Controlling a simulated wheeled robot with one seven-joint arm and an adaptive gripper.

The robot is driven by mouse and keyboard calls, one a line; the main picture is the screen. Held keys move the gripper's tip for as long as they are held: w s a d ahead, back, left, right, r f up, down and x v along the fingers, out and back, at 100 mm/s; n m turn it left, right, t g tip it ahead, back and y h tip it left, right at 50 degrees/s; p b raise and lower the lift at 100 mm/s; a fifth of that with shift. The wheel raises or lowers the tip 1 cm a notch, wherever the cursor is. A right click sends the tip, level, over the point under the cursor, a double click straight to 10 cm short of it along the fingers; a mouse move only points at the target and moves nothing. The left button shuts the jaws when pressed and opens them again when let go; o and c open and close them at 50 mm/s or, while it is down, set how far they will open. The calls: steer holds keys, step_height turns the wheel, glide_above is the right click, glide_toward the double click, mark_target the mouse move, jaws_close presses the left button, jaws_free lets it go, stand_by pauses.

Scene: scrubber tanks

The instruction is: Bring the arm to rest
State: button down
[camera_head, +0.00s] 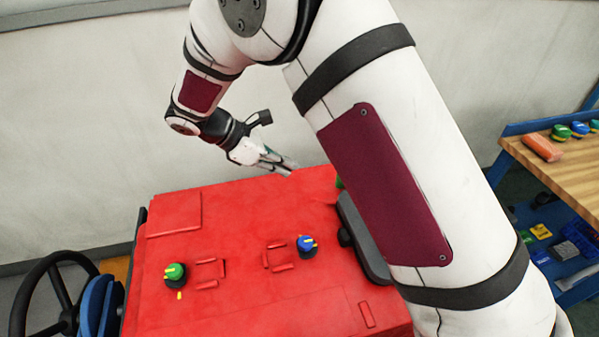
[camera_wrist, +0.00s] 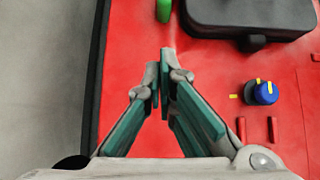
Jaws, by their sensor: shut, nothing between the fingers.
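My white arm reaches across the head view, and my gripper (camera_head: 287,167) hangs over the far edge of the red machine top (camera_head: 240,230). In the wrist view my gripper (camera_wrist: 162,72) points down at the red surface, its fingertips close together with nothing between them. A blue knob (camera_head: 307,246) with a yellow mark sits on the red top; it also shows in the wrist view (camera_wrist: 266,93), right of my fingers. A green knob (camera_head: 175,272) sits farther left. A green piece (camera_wrist: 164,10) lies just beyond my fingertips in the wrist view.
A black seat-like block (camera_head: 362,240) stands at the right of the red top. A steering wheel (camera_head: 45,300) is at lower left. A wooden bench (camera_head: 565,165) with several green and blue caps and an orange block (camera_head: 541,147) stands at right. A pale wall is behind.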

steer(key=s+d+r+m+g+y, duration=0.1)
steer(key=s+d+r+m+y, duration=0.1)
steer(key=s+d+r+m, duration=0.45)
steer(key=s+d+r+m+y, duration=0.2)
steer(key=s+d+r, duration=0.3)
steer(key=r, duration=0.5)
steer(key=s+d+r+m+t+y, duration=0.1)
steer(key=s+d+m+y, duration=0.1)
steer(key=s+d+m, duration=0.2)
steer(key=s+d+r+m+t+y+p, duration=0.1)
steer(key=s+d+m+t+y, duration=0.1)
steer(key=s+m, duration=0.5)
steer(key=s+d, duration=0.1)
steer(key=s, duration=0.5)
steer(key=shift+d+r+m+y, duration=0.35)
steer(key=shift+y, duration=0.05)
steer(key=shift+s, duration=0.1)
